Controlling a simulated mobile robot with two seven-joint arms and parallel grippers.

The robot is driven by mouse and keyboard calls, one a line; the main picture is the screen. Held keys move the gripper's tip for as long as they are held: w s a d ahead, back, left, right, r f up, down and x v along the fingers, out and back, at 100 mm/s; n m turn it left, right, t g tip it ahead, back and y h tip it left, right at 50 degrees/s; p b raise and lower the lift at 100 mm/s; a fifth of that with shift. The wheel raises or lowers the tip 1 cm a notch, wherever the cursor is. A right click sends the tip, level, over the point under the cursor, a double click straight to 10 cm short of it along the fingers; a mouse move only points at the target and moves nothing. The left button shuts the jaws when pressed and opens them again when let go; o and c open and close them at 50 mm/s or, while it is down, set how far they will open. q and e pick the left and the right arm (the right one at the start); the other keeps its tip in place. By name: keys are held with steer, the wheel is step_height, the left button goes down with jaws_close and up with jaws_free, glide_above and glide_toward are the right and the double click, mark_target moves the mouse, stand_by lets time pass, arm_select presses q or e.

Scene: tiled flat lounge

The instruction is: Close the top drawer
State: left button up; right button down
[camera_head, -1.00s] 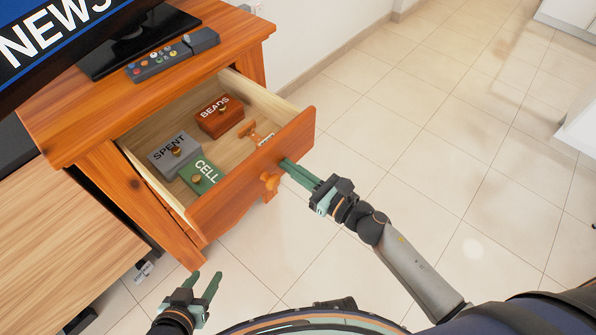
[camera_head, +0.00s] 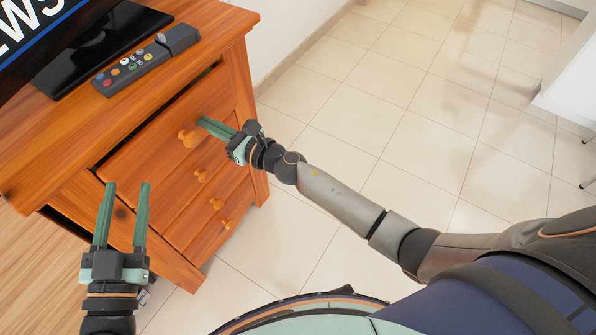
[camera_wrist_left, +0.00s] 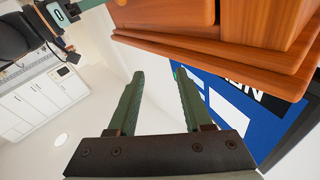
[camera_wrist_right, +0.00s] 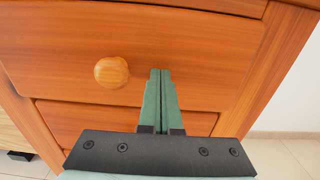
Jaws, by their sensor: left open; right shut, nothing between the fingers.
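The top drawer (camera_head: 150,150) of the orange wooden cabinet is pushed in, with its inside hidden and a thin dark gap along its upper edge. I cannot tell if it is fully flush. Its round knob (camera_head: 190,137) also shows in the right wrist view (camera_wrist_right: 112,72). My right gripper (camera_head: 203,122) is shut and empty, its fingertips at the drawer front just right of the knob, touching or very close. It also shows in the right wrist view (camera_wrist_right: 160,75). My left gripper (camera_head: 127,190) is open and empty, in front of the cabinet's left part.
Lower drawers with small knobs (camera_head: 216,203) sit below, closed. A remote (camera_head: 145,62) and a TV on a black stand (camera_head: 100,45) are on the cabinet top. Tiled floor (camera_head: 400,110) to the right is clear. A white unit (camera_head: 570,75) stands at the far right.

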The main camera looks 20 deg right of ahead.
arm_select(q)
step_height(320, 180, up, 3)
steer(key=shift+w+m+t+h, duration=0.1)
steer(key=shift+m+t+h, duration=0.3)
steer(key=shift+t, duration=0.2)
steer(key=shift+a, duration=0.15)
